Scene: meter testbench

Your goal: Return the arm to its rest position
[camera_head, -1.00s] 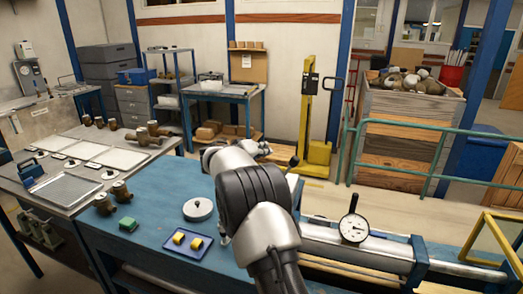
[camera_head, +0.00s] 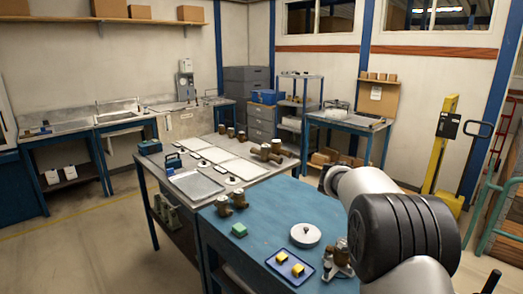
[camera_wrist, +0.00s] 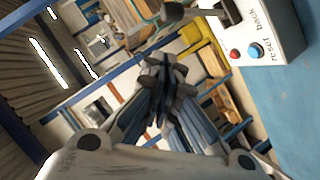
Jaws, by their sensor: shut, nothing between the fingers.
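My arm (camera_head: 405,235) shows at the lower right of the head view, with its dark joint and pale links above the right part of the blue bench (camera_head: 262,225). My gripper is hidden or out of frame in the head view. In the wrist view my gripper (camera_wrist: 163,92) is shut and empty, with its dark fingers together in the middle of the picture. It looks clear of any object.
A control box (camera_wrist: 262,30) with red and blue buttons stands on the blue surface in the wrist view. A blue tray (camera_head: 290,266) with yellow blocks, a round white lid (camera_head: 305,235), a green block (camera_head: 239,230) and brass fittings (camera_head: 222,206) are on the bench.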

